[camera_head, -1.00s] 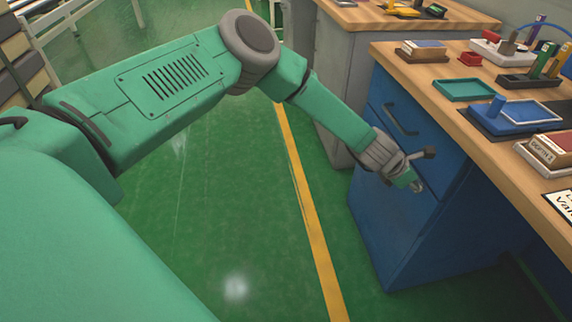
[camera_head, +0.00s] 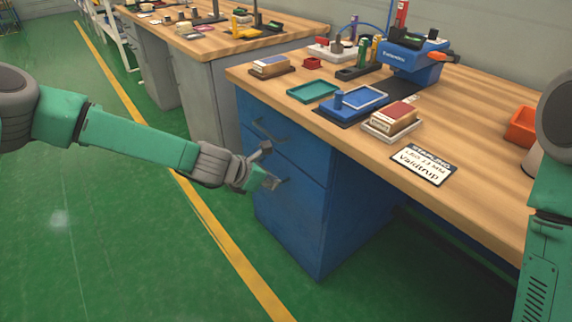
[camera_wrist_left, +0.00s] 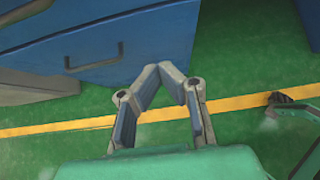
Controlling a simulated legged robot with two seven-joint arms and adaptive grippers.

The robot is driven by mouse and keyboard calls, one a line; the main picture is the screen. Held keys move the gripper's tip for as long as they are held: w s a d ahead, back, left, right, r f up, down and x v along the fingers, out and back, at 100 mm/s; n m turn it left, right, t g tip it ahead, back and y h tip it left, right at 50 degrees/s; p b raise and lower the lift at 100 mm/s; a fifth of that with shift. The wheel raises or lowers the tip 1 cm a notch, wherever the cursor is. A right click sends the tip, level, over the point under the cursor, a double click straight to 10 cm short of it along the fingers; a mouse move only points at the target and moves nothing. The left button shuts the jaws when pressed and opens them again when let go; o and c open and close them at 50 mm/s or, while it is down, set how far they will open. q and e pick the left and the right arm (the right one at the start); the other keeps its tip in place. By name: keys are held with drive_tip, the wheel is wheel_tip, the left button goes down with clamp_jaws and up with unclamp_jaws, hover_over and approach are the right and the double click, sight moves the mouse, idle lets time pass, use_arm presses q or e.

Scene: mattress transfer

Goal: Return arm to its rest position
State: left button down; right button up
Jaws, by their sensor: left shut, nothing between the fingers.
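My left arm (camera_head: 140,140) comes in from the left in the head view, stretched toward the blue drawer cabinet (camera_head: 300,222). My left gripper (camera_head: 268,165) is in front of the cabinet's drawer fronts, near the handles. In the left wrist view the gripper (camera_wrist_left: 168,72) has its fingertips close together, with nothing seen between them. The cabinet (camera_wrist_left: 150,30) also shows there, with a drawer handle beyond the fingertips. Whether the fingers touch the cabinet is unclear. My right arm (camera_head: 548,235) shows at the right edge; its gripper is out of view.
A wooden workbench (camera_head: 480,115) tops the cabinet, holding a teal tray (camera_head: 313,91), a blue device (camera_head: 415,60), boxes and a label card (camera_head: 424,165). A second bench (camera_head: 200,45) stands behind. Green floor with a yellow line (camera_head: 210,220) is clear at left.

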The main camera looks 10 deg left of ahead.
use_arm(q)
drive_tip(key=s+f+m+g+y+p, duration=0.15)
drive_tip(key=s+f+m, duration=0.45)
drive_tip(key=s, duration=0.6)
drive_tip(key=s+f+m+g+y+p, duration=0.1)
drive_tip(key=s+f+m+g+p, duration=0.15)
drive_tip(key=s+m, duration=0.8)
drive_tip(key=s+a+r+m+g+y+p, duration=0.1)
drive_tip(key=s+a+m+y, duration=0.1)
drive_tip(key=s+a+m, duration=0.4)
drive_tip(key=s+a+r+m+g+y+p, duration=0.1)
drive_tip(key=s+a+m, duration=0.5)
drive_tip(key=s, duration=0.5)
drive_tip(key=a, duration=0.2)
drive_tip(key=shift+s+a+r+y, duration=0.3)
drive_tip(key=shift+s+a+y, duration=0.05)
